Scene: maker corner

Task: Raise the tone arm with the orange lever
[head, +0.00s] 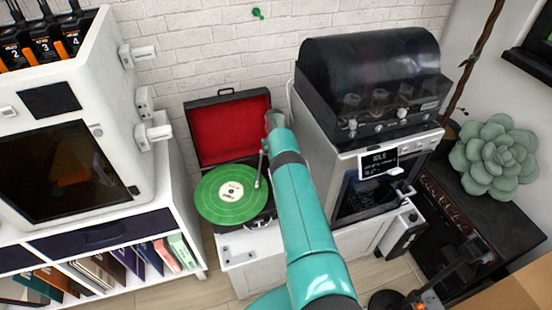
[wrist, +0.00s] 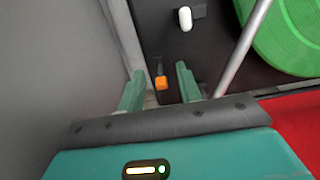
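The record player (head: 233,97) stands open, with a green record (head: 212,199) on it and a red-lined lid behind. The pale tone arm (head: 260,168) reaches over the record's right edge; I cannot tell whether its tip touches the record. In the wrist view the tone arm (wrist: 243,48) is a silver rod beside the green record (wrist: 285,40). The small orange lever (wrist: 161,83) shows on the dark deck. My gripper (wrist: 160,70) is open, its two green fingers on either side of the lever in the picture, with visible gaps. In the head view my arm hides the lever.
A white knob (wrist: 185,18) sits on the deck beyond the lever. A white cabinet with a dark-hooded machine (head: 370,75) stands close right of the player. A white enclosure (head: 70,130) on a shelf is at left. The red lid lining (wrist: 295,118) is near my gripper's right.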

